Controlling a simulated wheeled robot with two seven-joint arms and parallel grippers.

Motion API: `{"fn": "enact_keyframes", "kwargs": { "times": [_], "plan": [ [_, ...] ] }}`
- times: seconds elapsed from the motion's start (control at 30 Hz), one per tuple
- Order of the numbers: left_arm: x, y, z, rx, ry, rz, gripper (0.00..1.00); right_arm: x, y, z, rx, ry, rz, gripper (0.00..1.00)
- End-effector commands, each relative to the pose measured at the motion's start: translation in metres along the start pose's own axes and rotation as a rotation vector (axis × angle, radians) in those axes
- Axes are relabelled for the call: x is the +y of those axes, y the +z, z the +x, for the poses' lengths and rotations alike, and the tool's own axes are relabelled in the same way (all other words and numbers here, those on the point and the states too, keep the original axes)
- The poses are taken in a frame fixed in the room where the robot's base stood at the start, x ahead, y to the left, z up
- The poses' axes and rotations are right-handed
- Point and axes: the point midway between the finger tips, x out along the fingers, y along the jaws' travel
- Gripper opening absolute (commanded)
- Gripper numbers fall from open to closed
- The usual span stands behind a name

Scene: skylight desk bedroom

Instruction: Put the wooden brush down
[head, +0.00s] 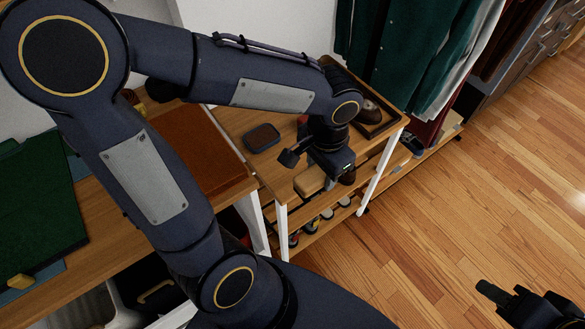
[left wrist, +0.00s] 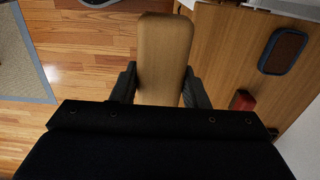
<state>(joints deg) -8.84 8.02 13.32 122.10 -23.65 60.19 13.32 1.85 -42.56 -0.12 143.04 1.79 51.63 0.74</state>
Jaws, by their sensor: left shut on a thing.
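The wooden brush (left wrist: 163,50) shows in the left wrist view as a long tan block with a rounded end, between the two dark fingers of my left gripper (left wrist: 163,90). In the head view the tan brush (head: 309,181) is at the front edge of the small wooden table (head: 236,118), partly hidden by my left gripper (head: 318,163). The gripper is shut on it. Whether the brush touches the table is unclear. My right gripper (head: 512,300) is at the bottom right, far from the brush, over the floor; its jaw opening is unclear.
A dark-rimmed dish (head: 262,138) lies on the table. A small red item (left wrist: 242,100) lies nearby. A wooden tray (head: 388,124) with a brown object stands at the far right end. Lower shelves (head: 320,228) hold several items. Clothes (head: 405,50) hang behind.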

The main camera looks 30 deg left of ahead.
Motion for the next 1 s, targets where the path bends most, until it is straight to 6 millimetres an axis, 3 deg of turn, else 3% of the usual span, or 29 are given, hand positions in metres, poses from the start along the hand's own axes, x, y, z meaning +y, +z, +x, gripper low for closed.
{"fn": "enact_keyframes", "kwargs": {
  "times": [0.3,0.43,0.8,1.0],
  "plan": [
    [-0.076,-0.021,0.035,-0.005,0.002,-0.008,0.22,-0.004,-0.004,-0.008,0.000,0.000,0.000,0.36],
    [-0.094,-0.026,0.062,-0.005,0.003,-0.004,0.22,-0.003,-0.004,-0.007,0.000,0.000,0.000,0.36],
    [-0.120,-0.034,0.095,-0.002,0.002,-0.003,0.22,-0.004,-0.004,-0.008,0.000,0.000,0.000,0.36],
    [-0.119,-0.034,0.121,-0.002,0.000,-0.001,0.22,-0.003,-0.003,-0.005,0.000,0.000,0.000,0.36]
  ]
}}
